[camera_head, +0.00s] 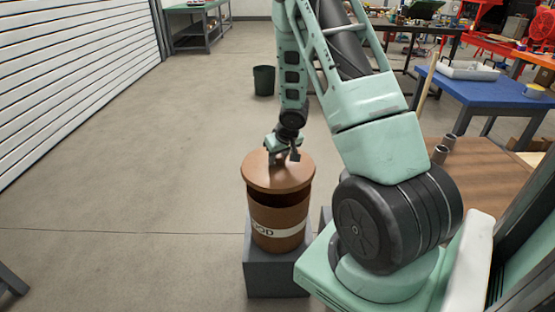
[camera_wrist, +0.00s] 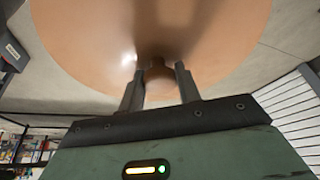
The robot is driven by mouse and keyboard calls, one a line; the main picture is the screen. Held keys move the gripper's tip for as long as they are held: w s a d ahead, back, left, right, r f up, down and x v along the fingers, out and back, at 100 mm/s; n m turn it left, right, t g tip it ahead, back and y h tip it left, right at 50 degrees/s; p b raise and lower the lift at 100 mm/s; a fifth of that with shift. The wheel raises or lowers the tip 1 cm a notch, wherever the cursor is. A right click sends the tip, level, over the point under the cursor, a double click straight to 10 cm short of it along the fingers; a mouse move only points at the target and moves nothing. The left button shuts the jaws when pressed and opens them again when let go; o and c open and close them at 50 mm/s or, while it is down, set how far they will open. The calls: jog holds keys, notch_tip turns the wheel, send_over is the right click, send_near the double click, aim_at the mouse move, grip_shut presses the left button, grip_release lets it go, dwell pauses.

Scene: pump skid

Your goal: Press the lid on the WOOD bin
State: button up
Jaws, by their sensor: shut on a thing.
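The WOOD bin (camera_head: 290,217) is a brown cylinder with a white band; only the end of its lettering shows, in the head view. The round brown lid (camera_head: 262,179) is over the bin's mouth. My gripper (camera_head: 286,157) is above the lid. In the wrist view my gripper (camera_wrist: 159,74) is shut on the lid's small brown knob (camera_wrist: 158,82), with the lid's face (camera_wrist: 85,45) spread beyond it. The bin is hidden behind the lid in the wrist view.
The bin stands on a grey block (camera_head: 275,278). A dark waste bin (camera_head: 264,80) stands on the floor farther back. A brown tabletop (camera_head: 490,170) and a blue table (camera_head: 480,92) are at the right. The floor to the left is clear up to a white slatted wall (camera_head: 75,75).

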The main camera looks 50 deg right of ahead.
aim_at(281, 168)
jog(key=shift+d+f+b, duration=0.1)
jog(key=shift+f+b, duration=3.05)
jog(key=shift+b, duration=0.1)
jog(key=shift+s+p, duration=0.1)
jog(key=shift+p, duration=0.4)
jog(key=shift+f+p, duration=0.2)
jog(key=shift+p, duration=0.1)
dwell(0.4)
jog(key=o, duration=1.6)
jog(key=shift+r, duration=0.15)
